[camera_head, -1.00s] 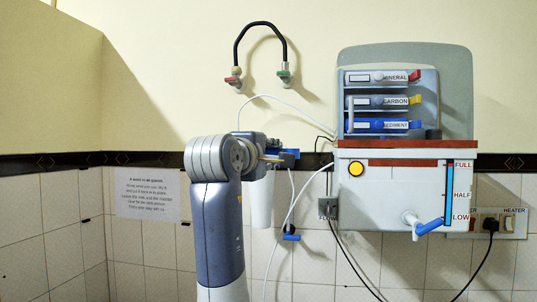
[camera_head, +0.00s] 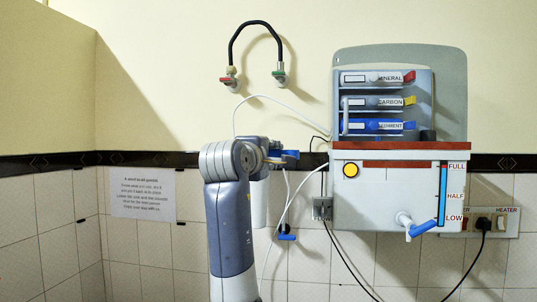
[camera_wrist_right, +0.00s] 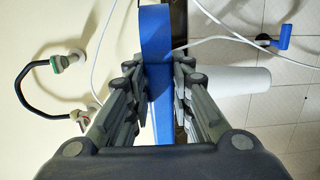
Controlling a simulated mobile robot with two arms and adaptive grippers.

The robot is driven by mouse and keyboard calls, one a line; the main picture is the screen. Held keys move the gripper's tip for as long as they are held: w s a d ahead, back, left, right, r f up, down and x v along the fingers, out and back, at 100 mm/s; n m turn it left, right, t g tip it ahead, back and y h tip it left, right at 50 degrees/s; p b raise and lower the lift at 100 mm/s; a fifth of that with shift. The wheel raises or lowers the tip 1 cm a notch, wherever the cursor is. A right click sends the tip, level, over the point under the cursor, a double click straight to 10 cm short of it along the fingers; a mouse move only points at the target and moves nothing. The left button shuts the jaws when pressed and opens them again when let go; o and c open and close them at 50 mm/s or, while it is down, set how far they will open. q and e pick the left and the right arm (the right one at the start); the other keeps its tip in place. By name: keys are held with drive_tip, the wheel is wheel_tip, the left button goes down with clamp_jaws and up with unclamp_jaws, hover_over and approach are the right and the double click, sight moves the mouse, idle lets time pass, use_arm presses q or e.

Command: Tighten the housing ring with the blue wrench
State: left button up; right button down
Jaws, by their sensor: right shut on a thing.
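My right gripper (camera_head: 274,157) is shut on the blue wrench (camera_head: 290,156); in the right wrist view the wrench (camera_wrist_right: 156,35) runs between the fingers (camera_wrist_right: 160,80). In the head view my right arm hides much of the gripper and the wrench. A white cylindrical filter housing (camera_head: 260,205) hangs just below the gripper, and its side shows in the right wrist view (camera_wrist_right: 238,82). The housing ring is hidden behind my arm and the wrench, so I cannot tell whether the wrench sits around it. My left gripper is out of view.
The purifier tank (camera_head: 390,195) with a blue-handled tap (camera_head: 421,229) is on the right, below cartridges labelled mineral, carbon and sediment (camera_head: 385,125). A blue-handled valve (camera_head: 286,237) and white tubes lie close to the housing. Two wall taps (camera_head: 231,82) joined by a black hose are above.

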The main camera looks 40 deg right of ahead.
drive_tip(key=shift+x, duration=2.85)
drive_tip(key=shift+w+a+r+m+g+h, duration=0.1)
drive_tip(key=shift+w+a+m+g+h, duration=0.1)
drive_tip(key=shift+a+m+g+h, duration=0.6)
drive_tip(key=shift+w+a+m+g+h, duration=0.15)
drive_tip(key=shift+w+a+m+g, duration=0.25)
drive_tip(key=shift+a+g, duration=0.35)
drive_tip(key=shift+w+a+m+g+h, duration=0.15)
drive_tip(key=shift+w+a+m+g, duration=0.3)
drive_tip(key=shift+g, duration=0.5)
drive_tip(key=shift+s+a, duration=0.1)
drive_tip(key=shift+a, duration=0.05)
